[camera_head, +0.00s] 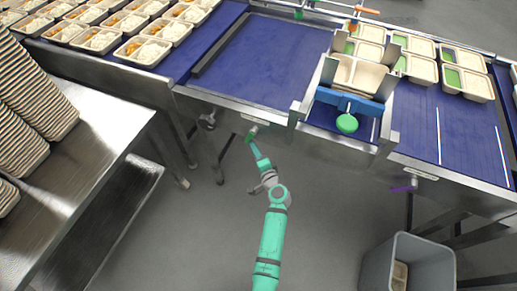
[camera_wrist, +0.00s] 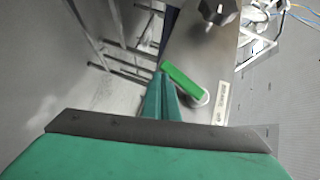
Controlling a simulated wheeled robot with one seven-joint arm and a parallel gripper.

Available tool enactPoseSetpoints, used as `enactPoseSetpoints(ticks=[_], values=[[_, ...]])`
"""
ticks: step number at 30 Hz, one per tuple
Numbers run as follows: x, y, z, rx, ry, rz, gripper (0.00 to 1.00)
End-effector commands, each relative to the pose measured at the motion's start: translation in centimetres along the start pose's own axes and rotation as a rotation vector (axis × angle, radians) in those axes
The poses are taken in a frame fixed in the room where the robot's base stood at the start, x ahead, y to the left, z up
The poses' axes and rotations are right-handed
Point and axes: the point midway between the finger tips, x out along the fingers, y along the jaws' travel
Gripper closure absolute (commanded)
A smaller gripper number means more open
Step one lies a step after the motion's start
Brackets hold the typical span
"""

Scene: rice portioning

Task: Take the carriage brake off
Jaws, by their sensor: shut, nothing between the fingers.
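A short green lever (camera_wrist: 182,82) sits on the steel front rail of the line, beside a small white label (camera_wrist: 221,103) with lettering too small to read; the lever (camera_head: 249,136) also shows small in the head view. It appears to be the brake lever. My gripper (camera_head: 257,152) is shut and empty, with its fingertips (camera_wrist: 160,82) close beside the lever's free end; I cannot tell if they touch it. The carriage (camera_head: 384,108), with a blue front bar and green round knob (camera_head: 347,123), stands on the blue belt to the right, holding a tray.
A purple lever (camera_head: 404,187) sits on the rail further right. A dark knob (camera_wrist: 215,10) is on the steel panel past the green lever. Filled trays (camera_head: 143,51) stand at upper left, stacked trays (camera_head: 35,110) at left. A grey bin (camera_head: 420,262) stands at lower right.

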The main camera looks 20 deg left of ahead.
Motion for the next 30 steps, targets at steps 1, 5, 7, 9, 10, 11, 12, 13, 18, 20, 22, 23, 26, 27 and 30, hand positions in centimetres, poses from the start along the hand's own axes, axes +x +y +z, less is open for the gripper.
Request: enactPoseSetpoints(ticks=[1,5,7,9,10,11,12,13,18,20,22,23,26,27,30], values=[[0.2,0.0,0.2,0.0,-0.001,0.0,1.0],[0.6,0.0,0.6,0.0,0.001,0.0,1.0],[0.8,0.0,0.7,0.0,0.0,0.0,1.0],[0.9,-0.1,0.9,0.0,0.001,0.0,1.0],[1.0,-0.1,0.9,0.0,0.001,0.0,1.0],[1.0,-0.1,1.0,0.0,0.001,0.0,1.0],[1.1,-0.1,1.0,0.0,0.001,0.0,1.0],[1.1,-0.1,1.0,0.0,0.001,0.0,1.0],[1.2,-0.1,1.1,0.0,0.002,0.0,1.0],[1.2,-0.1,1.2,0.0,0.002,0.0,1.0],[1.2,-0.1,1.2,0.0,0.002,0.0,1.0],[1.2,-0.1,1.2,0.0,0.002,0.0,1.0],[1.2,-0.1,1.2,0.0,0.002,0.0,1.0],[1.2,-0.1,1.2,0.0,0.002,0.0,1.0],[1.2,-0.1,1.2,0.0,0.001,0.0,1.0]])
